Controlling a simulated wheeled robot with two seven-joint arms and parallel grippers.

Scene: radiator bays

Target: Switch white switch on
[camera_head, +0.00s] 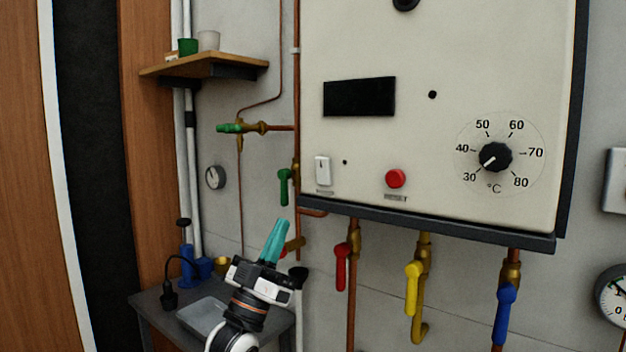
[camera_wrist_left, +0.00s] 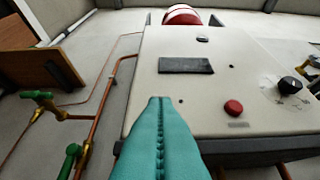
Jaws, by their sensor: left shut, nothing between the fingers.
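The white switch (camera_head: 323,170) is a small upright rocker at the lower left of the cream boiler panel (camera_head: 450,60). I cannot tell its on or off position. My left gripper (camera_head: 275,241) has teal fingers, shut and empty, pointing up. In the head view it is below and to the left of the switch, apart from it. In the left wrist view the shut fingers (camera_wrist_left: 157,110) point toward the panel, and the switch does not show, perhaps hidden behind them. My right gripper is not in view.
A red button (camera_head: 395,178) and a black dial (camera_head: 495,157) are on the panel. Red (camera_head: 342,266), yellow (camera_head: 412,285) and blue (camera_head: 504,313) valve handles hang below. A green valve handle (camera_head: 284,187) and copper pipes stand left of the panel. A shelf (camera_head: 205,66) is at upper left.

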